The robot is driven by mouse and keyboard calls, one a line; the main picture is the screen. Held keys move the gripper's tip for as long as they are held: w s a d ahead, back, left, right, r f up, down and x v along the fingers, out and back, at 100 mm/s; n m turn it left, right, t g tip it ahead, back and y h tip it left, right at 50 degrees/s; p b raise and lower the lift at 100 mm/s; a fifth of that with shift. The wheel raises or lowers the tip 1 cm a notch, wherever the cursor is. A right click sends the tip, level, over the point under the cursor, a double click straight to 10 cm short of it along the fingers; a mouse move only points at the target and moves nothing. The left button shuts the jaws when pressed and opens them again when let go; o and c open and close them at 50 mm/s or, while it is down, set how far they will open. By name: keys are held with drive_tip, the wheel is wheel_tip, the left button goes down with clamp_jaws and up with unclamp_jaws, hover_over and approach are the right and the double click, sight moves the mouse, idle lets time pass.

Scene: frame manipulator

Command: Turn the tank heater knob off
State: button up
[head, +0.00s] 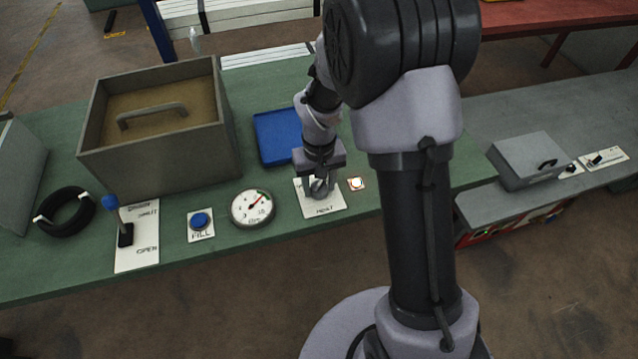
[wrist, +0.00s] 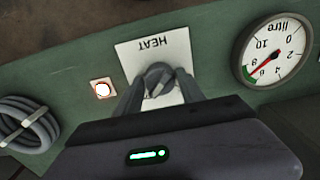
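The heater knob (wrist: 158,73) is a small grey knob on a white plate marked HEAT (wrist: 128,55); this plate (head: 331,203) lies on the green bench in the head view. My gripper (wrist: 160,80) is down at the knob, with one finger on each side of it. I cannot tell whether the fingers press on the knob or stand just apart from it. In the head view my gripper (head: 321,188) covers most of the knob. The knob's exact pointer direction is hard to read.
A square lamp (head: 357,184) with a bright white centre is beside the plate. A blue tray (head: 277,140) and a lidded tank (head: 155,165) are behind.

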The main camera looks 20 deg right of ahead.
clamp_jaws()
drive_tip(key=n+p, duration=0.2)
drive_tip(key=n, duration=0.2)
drive_tip(key=shift+r, duration=0.1)
drive_tip(key=n+p, duration=0.2)
drive_tip(key=n, duration=0.3)
drive_tip(key=n+p, duration=0.2)
drive_tip(key=n, duration=0.3)
drive_tip(key=shift+n+p, duration=0.8)
drive_tip(key=shift+n, duration=1.1)
